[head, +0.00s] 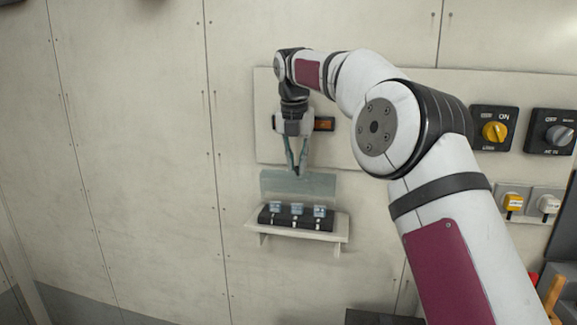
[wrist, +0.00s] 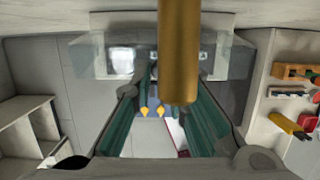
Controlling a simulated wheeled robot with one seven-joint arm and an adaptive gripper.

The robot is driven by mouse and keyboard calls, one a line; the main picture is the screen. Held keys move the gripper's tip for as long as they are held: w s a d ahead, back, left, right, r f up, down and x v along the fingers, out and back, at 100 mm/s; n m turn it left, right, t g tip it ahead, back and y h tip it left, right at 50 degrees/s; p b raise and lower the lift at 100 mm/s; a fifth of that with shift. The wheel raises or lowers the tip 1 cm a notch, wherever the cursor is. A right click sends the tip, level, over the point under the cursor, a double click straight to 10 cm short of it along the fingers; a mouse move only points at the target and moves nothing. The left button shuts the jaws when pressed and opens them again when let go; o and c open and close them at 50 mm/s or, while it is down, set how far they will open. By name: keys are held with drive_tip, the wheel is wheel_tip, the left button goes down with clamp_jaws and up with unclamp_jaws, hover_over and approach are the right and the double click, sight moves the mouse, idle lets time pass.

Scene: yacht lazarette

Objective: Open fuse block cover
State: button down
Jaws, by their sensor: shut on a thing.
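The fuse block (head: 290,220) is a dark strip with several pale blue fuses, on a small shelf on the wall. Its clear cover (head: 318,184) stands up behind the fuses, tilted open, so the fuses are exposed from the front. My gripper (head: 297,173) points down, with its fingertips together on the middle of the cover's top edge. In the wrist view the clear cover (wrist: 231,66) spans the top of the picture, and my gripper (wrist: 165,78) reaches it with both teal fingers. A brass-coloured cylinder hides part of the fingertips there.
The small pale shelf (head: 341,226) juts from the wall under the block. Rotary switches with a yellow knob (head: 495,131) and a grey knob (head: 559,135) are on the right. The wall on the left is clear.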

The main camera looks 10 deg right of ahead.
sight(296, 179)
drive_tip(key=shift+w+d+f, duration=0.1)
drive_tip(key=shift+w+d, duration=0.05)
drive_tip(key=c, duration=1.5)
unclamp_jaws()
drive_tip(key=shift+c, duration=0.2)
drive_tip(key=v, duration=0.7)
drive_tip(key=shift+r, duration=0.25)
